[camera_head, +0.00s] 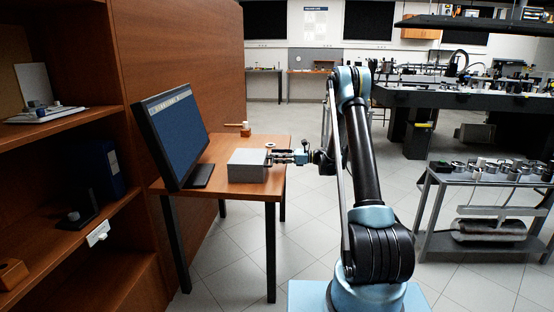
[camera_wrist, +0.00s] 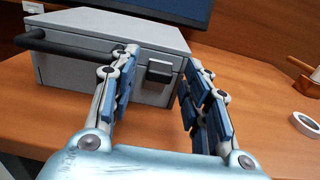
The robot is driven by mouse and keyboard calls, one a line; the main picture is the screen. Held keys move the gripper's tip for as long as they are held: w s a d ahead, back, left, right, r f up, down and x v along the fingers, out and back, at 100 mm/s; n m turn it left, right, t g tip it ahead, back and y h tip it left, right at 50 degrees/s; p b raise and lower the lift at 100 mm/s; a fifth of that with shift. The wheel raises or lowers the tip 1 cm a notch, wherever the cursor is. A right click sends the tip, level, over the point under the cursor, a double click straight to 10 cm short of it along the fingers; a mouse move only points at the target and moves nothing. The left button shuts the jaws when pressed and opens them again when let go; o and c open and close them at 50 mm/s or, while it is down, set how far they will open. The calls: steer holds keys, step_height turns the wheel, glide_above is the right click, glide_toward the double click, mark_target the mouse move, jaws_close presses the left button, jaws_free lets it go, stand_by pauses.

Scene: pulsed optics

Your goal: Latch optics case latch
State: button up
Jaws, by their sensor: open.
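The optics case (camera_head: 247,165) is a grey closed box on the small wooden table, and it fills the upper left of the wrist view (camera_wrist: 70,70). Its latch (camera_wrist: 160,72) is a small dark block on the face turned towards me. A dark bar handle (camera_wrist: 65,43) sticks out at the left of the case. My gripper (camera_wrist: 155,92) is open, with one finger on each side of the latch in the picture. In the head view my gripper (camera_head: 280,157) reaches the case's right side. I cannot tell whether the fingers touch the case.
A monitor (camera_head: 172,135) stands on the table (camera_head: 225,190) left of the case. A roll of white tape (camera_wrist: 306,124) and a wooden object (camera_head: 245,130) lie towards the table's far side. A wooden shelf (camera_head: 130,60) stands left. A metal cart (camera_head: 480,185) stands right.

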jaws_close()
steer(key=shift+a+r+h, duration=0.2)
steer(key=shift+r+h, duration=0.05)
steer(key=shift+h, duration=0.45)
jaws_free()
